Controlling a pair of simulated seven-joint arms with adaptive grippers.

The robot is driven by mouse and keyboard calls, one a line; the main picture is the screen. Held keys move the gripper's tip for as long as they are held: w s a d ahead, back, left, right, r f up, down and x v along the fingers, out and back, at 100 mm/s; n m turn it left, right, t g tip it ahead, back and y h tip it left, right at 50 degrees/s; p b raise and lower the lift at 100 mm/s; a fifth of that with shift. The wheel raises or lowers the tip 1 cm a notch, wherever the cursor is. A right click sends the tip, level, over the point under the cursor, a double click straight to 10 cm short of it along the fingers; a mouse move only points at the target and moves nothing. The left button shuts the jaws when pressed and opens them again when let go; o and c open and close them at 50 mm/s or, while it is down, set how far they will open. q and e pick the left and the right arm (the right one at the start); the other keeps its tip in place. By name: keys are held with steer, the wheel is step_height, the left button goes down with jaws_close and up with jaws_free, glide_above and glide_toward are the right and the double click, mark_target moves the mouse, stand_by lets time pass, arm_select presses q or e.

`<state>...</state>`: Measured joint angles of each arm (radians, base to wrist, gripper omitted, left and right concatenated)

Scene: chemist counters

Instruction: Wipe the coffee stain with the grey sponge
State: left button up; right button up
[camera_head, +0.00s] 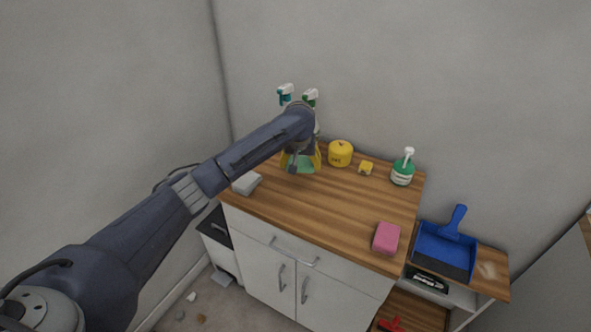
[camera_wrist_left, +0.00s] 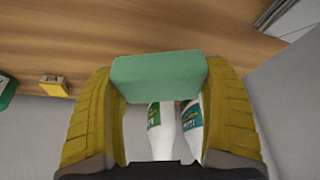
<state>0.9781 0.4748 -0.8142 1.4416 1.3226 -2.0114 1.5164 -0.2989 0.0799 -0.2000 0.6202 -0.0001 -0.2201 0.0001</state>
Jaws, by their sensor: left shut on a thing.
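My left gripper (camera_head: 301,162) is over the back left of the wooden counter, its yellow fingers shut on a green sponge-like block (camera_wrist_left: 158,80). The block also shows below the fingers in the head view (camera_head: 300,167). A light grey block (camera_head: 247,184), which looks like the grey sponge, lies at the counter's left edge, apart from the gripper. I see no brown coffee stain on the visible surfaces; part of the counter is hidden behind my left arm. My right gripper is not in view.
On the counter (camera_head: 330,205) are a pink sponge (camera_head: 386,238), a yellow pot (camera_head: 340,153), a small yellow block (camera_head: 365,168) and a green-white bottle (camera_head: 403,168). Spray bottles (camera_head: 286,93) stand behind the gripper. A blue dustpan (camera_head: 444,250) and pale smudge (camera_head: 488,270) are on the lower right shelf.

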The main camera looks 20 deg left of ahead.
arm_select(q)
steer(key=shift+r, duration=1)
